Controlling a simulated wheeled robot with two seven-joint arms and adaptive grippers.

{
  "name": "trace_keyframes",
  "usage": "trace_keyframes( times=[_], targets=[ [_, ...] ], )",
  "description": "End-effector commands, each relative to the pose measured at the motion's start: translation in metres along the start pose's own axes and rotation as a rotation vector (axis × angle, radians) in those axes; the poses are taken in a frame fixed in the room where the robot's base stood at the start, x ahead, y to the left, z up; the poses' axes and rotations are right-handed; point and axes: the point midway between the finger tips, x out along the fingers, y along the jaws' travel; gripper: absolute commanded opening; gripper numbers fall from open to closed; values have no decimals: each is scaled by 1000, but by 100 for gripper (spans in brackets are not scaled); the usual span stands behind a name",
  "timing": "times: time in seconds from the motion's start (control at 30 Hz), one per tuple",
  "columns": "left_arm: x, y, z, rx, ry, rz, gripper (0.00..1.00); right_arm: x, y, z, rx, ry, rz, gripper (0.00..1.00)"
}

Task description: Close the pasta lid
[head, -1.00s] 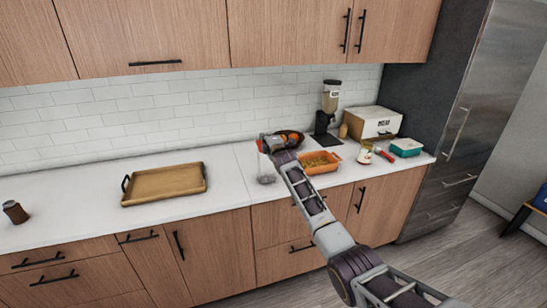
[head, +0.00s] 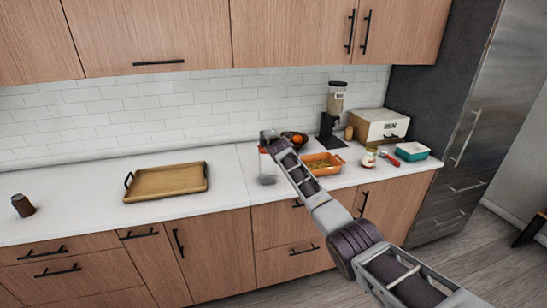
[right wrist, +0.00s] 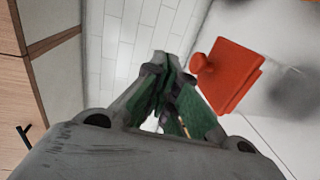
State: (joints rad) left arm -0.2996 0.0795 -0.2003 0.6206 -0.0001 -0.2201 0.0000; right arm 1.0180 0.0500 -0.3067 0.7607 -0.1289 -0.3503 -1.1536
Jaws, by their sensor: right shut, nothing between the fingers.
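The pasta jar (head: 267,168) is a clear container on the counter, with a bit of red near its top, partly hidden by my right arm. In the right wrist view the lid (right wrist: 232,77) is a red square with a round knob, just right of the fingers. Blurred clear jar walls (right wrist: 275,95) show beside it. I cannot tell how far the lid is open. My right gripper (head: 266,138) is over the jar's top; in the wrist view its fingertips (right wrist: 170,65) are together and empty, close to the knob. My left gripper is not in view.
An orange dish (head: 323,163) and a dark fruit bowl (head: 295,137) stand close right of the jar. A dispenser (head: 332,110), a white box (head: 378,125) and a teal container (head: 412,151) are farther right. A wooden tray (head: 166,182) lies left, with clear counter between.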

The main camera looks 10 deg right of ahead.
Motion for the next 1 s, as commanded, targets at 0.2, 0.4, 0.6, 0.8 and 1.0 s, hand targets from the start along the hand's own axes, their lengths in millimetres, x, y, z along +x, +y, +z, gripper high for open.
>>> trace_keyframes(
  times=[0.2, 0.4, 0.6, 0.8, 1.0],
  targets=[
    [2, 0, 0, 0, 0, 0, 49, 4, 0, -4, 0, 0, 1, 0],
    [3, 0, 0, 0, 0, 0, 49, 6, -1, -5, -1, 0, 0, 0],
    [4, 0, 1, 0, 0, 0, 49, 8, -1, -6, -1, 0, 0, 0],
    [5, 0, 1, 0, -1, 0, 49, 10, 0, -7, -1, 0, -24, 0],
    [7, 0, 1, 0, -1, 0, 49, 12, -1, -7, 0, 0, -90, 0]
  ],
)
